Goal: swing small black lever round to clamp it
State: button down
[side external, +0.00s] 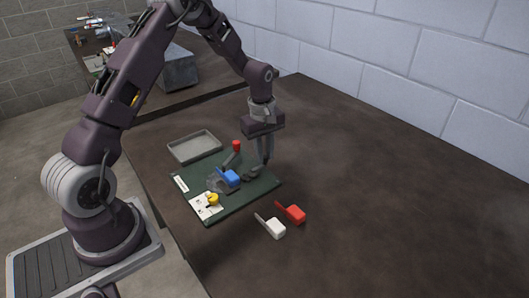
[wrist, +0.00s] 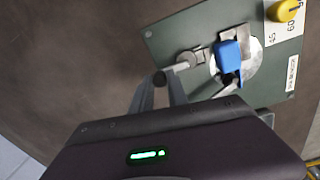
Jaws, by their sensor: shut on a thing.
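The small black lever (side external: 251,173) is on the right part of the dark green board (side external: 257,190), low beside the blue-handled piece (side external: 229,177). My gripper (side external: 264,161) points down over the board's right edge, its fingers at the lever's outer end. In the wrist view my gripper (wrist: 165,80) has its fingers close around a dark round end (wrist: 160,77), with a grey pivot part (wrist: 192,58) beside it. The gripper is shut on the lever. The blue handle also shows in the wrist view (wrist: 229,55), above a grey disc. The fingers partly hide the lever.
A black arm with a red knob (side external: 236,146) stands up behind the lever. A yellow knob (side external: 212,199) sits on a white label at the board's front. A grey tray (side external: 194,147) lies behind the board. White (side external: 274,228) and red (side external: 295,213) handled pieces lie in front; the right table is clear.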

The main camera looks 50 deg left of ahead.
jog(key=d+m, duration=0.1)
jog(key=m, duration=0.1)
jog(key=d+m, duration=0.1)
jog(key=m, duration=0.1)
jog(key=shift+s+m, duration=0.2)
jog(key=shift+m, duration=0.1)
jog(key=m, duration=0.1)
jog(key=s+d+m, duration=0.1)
jog(key=m, duration=0.3)
jog(key=shift+s+d+h, duration=0.2)
jog(key=shift+d+h, duration=0.1)
jog(key=shift+d, duration=0.1)
jog(key=m, duration=0.2)
jog(key=s+m, duration=0.1)
jog(key=m, duration=0.1)
jog(key=shift+s+d, duration=0.15)
jog(key=shift+d, duration=0.25)
jog(key=shift+s+d+m+g, duration=0.15)
jog(key=shift+s+m, duration=0.3)
jog(key=shift+m, duration=0.6)
jog(key=shift+s+m+g, duration=0.25)
jog(key=shift+s+m, duration=0.2)
jog(key=shift+m, duration=0.6)
jog(key=c, duration=1.3)
grip_release()
jog(key=shift+r, duration=0.1)
